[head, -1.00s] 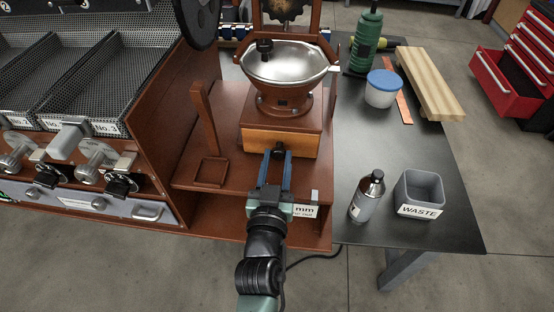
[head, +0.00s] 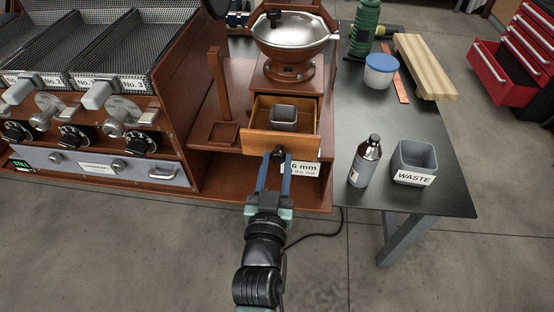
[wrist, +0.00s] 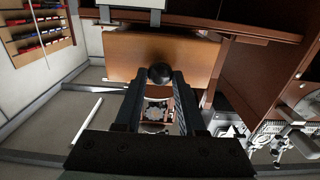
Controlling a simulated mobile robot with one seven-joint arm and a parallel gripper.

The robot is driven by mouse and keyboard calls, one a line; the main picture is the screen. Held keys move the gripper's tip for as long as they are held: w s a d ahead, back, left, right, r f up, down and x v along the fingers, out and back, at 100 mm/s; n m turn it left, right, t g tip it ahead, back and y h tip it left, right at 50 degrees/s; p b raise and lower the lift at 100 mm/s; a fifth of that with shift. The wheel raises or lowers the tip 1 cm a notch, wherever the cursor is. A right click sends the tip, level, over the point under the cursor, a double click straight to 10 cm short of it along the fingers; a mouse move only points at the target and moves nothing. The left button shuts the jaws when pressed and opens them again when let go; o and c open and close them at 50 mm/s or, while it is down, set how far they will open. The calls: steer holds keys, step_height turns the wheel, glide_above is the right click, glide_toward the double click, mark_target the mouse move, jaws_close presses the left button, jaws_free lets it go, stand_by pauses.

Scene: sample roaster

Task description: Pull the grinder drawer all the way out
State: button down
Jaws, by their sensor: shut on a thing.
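The grinder drawer (head: 279,143) is a wooden drawer in the brown grinder base, pulled well out toward me. A small grey square cup (head: 284,117) sits inside it. My gripper (head: 275,160) is shut on the drawer's dark round knob, at the middle of its front. In the wrist view the black knob (wrist: 160,73) sits between my two fingertips, against the wooden drawer front (wrist: 190,55). The silver grinder bowl (head: 293,36) is above the drawer. Whether the drawer has reached its end stop cannot be told.
A brown post stand (head: 217,100) is left of the drawer, beside the roaster (head: 100,166). On the dark table at right stand a metal bottle (head: 365,163), a grey waste bin (head: 415,165) and a blue-lidded tub (head: 380,72). The floor in front is clear.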

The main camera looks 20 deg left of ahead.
steer(key=shift+w, duration=0.2)
steer(key=c, duration=0.5)
jaws_free()
steer(key=v, duration=1.3)
steer(key=shift+b, duration=0.3)
